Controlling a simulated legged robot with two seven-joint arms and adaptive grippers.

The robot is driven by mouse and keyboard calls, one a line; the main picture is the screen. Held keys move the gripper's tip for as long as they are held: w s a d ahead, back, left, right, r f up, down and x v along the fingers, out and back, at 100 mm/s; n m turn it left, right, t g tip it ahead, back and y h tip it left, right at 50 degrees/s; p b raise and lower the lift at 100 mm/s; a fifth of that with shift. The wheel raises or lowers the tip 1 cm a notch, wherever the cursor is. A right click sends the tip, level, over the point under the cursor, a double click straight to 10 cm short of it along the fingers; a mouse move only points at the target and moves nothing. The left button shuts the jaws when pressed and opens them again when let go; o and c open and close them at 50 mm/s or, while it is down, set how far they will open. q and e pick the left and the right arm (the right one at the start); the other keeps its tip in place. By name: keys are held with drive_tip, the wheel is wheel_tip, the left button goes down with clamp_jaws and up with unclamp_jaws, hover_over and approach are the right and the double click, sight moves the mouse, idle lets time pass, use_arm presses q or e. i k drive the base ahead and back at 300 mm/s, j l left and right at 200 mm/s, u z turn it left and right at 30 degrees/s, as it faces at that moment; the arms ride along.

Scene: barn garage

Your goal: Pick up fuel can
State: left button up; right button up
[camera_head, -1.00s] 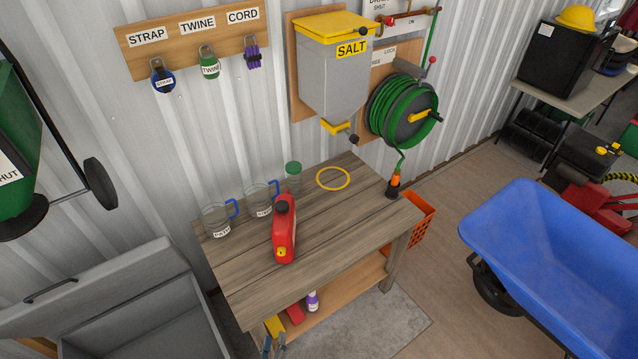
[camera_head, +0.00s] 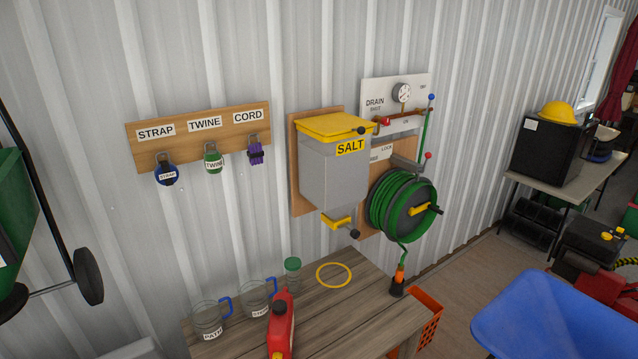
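The red fuel can (camera_head: 281,326) stands on the wooden workbench (camera_head: 345,317) near the bottom of the head view. It has a dark cap on top and a bit of yellow at its lower front, cut off by the picture's bottom edge. To its left are two clear jugs with blue handles, one labelled PATH (camera_head: 209,321) and the other (camera_head: 256,297) partly hidden by the can. Neither of my grippers shows in the view.
A green-lidded jar (camera_head: 293,274) and a yellow ring (camera_head: 334,275) lie behind the can on the bench. A salt dispenser (camera_head: 334,170) and green hose reel (camera_head: 404,205) hang on the wall above. A blue wheelbarrow (camera_head: 560,318) stands at right, with floor between it and the bench.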

sight(280, 330)
drive_tip(key=i+j+z, duration=0.1)
drive_tip(key=j+z, duration=0.15)
drive_tip(key=z, duration=0.25)
drive_tip(key=j+z, duration=0.25)
drive_tip(key=z, duration=0.2)
drive_tip(key=i, duration=0.05)
